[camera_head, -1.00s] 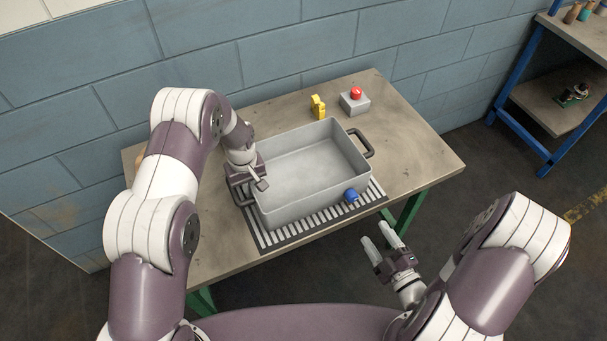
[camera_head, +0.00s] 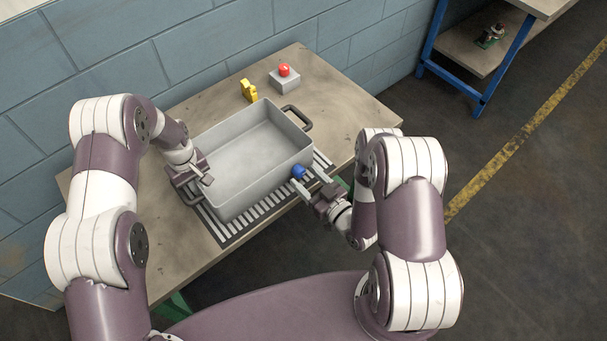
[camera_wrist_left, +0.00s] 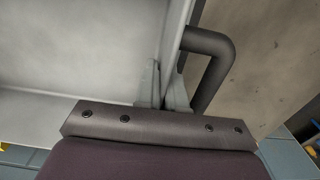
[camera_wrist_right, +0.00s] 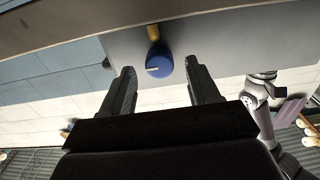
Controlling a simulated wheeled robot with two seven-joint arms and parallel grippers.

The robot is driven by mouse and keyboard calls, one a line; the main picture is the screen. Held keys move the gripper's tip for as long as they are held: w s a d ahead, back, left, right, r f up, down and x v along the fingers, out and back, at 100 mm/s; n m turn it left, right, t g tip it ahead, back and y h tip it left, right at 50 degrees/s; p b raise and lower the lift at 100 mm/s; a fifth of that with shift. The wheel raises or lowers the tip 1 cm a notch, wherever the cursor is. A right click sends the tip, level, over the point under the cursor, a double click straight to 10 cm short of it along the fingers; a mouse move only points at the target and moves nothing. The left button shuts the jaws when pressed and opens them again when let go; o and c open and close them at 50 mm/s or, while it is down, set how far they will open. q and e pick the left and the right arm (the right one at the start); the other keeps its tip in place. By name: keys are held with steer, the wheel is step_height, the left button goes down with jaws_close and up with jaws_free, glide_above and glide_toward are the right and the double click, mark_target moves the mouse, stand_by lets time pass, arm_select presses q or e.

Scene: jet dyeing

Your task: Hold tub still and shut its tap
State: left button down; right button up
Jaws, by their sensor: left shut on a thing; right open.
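The grey tub (camera_head: 262,178) stands on a slatted mat on the table. My left gripper (camera_head: 204,177) is shut on the rim of its left wall; in the left wrist view one finger is on each side of the wall (camera_wrist_left: 172,45), beside the dark handle (camera_wrist_left: 215,62). The tap's blue knob (camera_head: 298,171) is on the tub's front, near its right corner. In the right wrist view the knob (camera_wrist_right: 158,62) has a white, roughly level line and sits on a brass stem (camera_wrist_right: 153,33). My open right gripper (camera_wrist_right: 160,72) faces it, the knob just beyond and between the fingertips, left of centre.
A yellow object (camera_head: 249,91) and a grey box with a red button (camera_head: 284,78) stand behind the tub. The slatted mat (camera_head: 232,228) shows along the tub's front. The table is clear at the right back. A blue-legged bench (camera_head: 465,75) stands farther right.

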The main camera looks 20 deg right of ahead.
steer(key=shift+x, duration=1)
steer(key=c, duration=1.1)
steer(key=shift+o, duration=0.2)
